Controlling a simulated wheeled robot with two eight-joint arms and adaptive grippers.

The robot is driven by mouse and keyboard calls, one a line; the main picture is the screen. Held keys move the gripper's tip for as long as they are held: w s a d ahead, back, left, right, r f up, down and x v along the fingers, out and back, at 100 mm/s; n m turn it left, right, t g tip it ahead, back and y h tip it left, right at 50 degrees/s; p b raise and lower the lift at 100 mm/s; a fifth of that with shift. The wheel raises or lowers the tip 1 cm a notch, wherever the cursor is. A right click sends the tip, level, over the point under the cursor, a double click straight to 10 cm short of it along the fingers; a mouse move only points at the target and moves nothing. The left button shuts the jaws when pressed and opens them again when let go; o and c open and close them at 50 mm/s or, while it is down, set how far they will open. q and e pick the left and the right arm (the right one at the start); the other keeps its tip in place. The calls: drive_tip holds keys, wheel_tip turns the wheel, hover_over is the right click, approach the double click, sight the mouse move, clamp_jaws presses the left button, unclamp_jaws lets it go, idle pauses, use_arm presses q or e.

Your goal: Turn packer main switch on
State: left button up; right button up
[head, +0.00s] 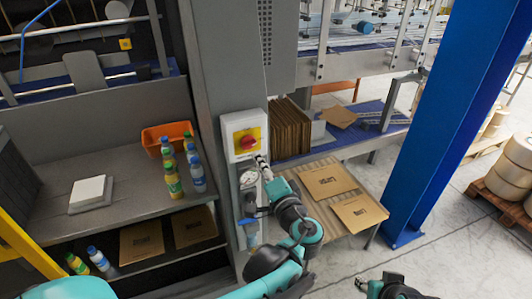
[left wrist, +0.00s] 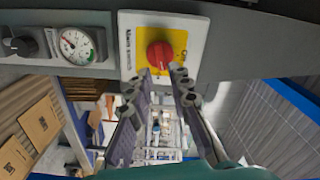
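The main switch is a red rotary knob (head: 247,142) on a yellow plate in a white box (head: 228,126), fixed to the grey machine column. In the left wrist view the red knob (left wrist: 159,55) sits just beyond my left fingertips, on the yellow plate labelled "Main switch". My left gripper (left wrist: 154,80) is open, its two fingers apart, with the knob between and ahead of the tips. In the head view the left gripper (head: 262,160) is just below and right of the knob.
A pressure gauge (head: 248,179) and a black knob (left wrist: 18,45) are beside the switch box. Bottles (head: 172,180) and an orange bin (head: 168,136) stand on the left shelf. Flat cartons (head: 328,181) lie on the right table. A blue post (head: 440,110) stands at right.

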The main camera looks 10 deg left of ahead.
sight(250, 146)
use_arm(q)
drive_tip(key=b+x, duration=0.1)
drive_tip(key=x, duration=0.5)
drive_tip(key=shift+w+a, duration=0.2)
drive_tip(key=shift+w, duration=0.05)
drive_tip(key=shift+c, duration=0.3)
clamp_jaws()
